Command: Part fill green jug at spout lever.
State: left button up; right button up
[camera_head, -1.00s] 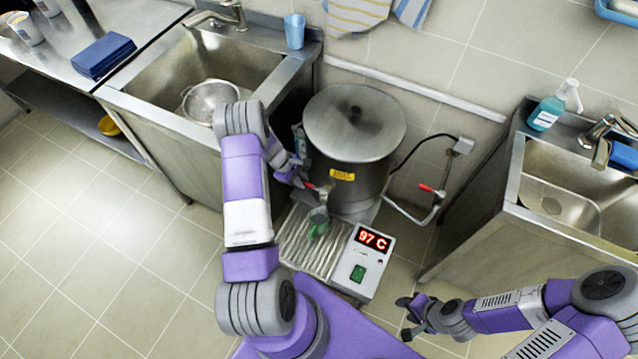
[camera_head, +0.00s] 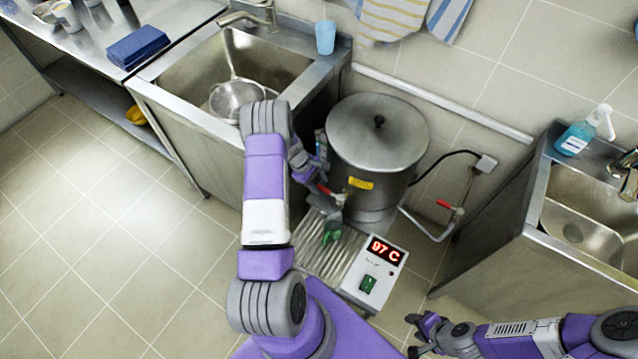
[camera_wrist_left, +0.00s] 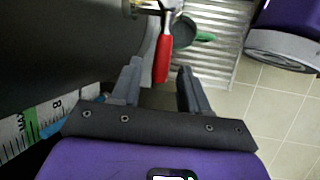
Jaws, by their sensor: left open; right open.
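The green jug (camera_head: 332,231) stands on the ribbed drip tray (camera_head: 312,250) under the spout of the steel stockpot (camera_head: 376,140). In the left wrist view the jug (camera_wrist_left: 191,34) shows partly behind the red spout lever (camera_wrist_left: 162,58); its fill level cannot be made out. The lever (camera_head: 325,190) is also small in the head view. My left gripper (camera_head: 314,176) is open at the pot's side. In the left wrist view its fingers (camera_wrist_left: 160,78) lie either side of the lever's end; contact is not clear. My right gripper (camera_head: 418,336) is open and empty at the lower right.
A control box (camera_head: 376,268) reading 97 C adjoins the drip tray. A pipe with a red-handled valve (camera_head: 447,207) runs right of the pot. Sinks stand on both sides; the left one holds a strainer (camera_head: 238,98). A measuring strip (camera_wrist_left: 30,122) is on the pot's side.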

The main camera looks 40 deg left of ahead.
pick_arm(q)
jog(key=p+v, duration=0.1)
jog(key=v, duration=0.5)
jog(key=shift+r, duration=0.35)
jog(key=shift+s+a, duration=0.1)
jog(key=s+d+f+m+g, duration=0.1)
jog(key=s+d+f+m, duration=0.15)
jog(key=d, duration=0.55)
jog(key=s+d+f+m+g, duration=0.2)
jog(key=d+f+m, duration=0.2)
jog(key=d, duration=0.4)
jog(key=s+d+r+m, duration=0.1)
jog(key=s+d+m, duration=0.3)
jog(key=d, duration=0.5)
jog(key=s+d+r+m, duration=0.1)
jog(key=s+d+m, duration=0.4)
jog(key=d, duration=0.4)
jog(key=shift+d+m+t, duration=0.15)
jog(key=shift+m+t, duration=0.25)
jog(key=shift+m, duration=0.25)
jog(key=shift+s, duration=0.2)
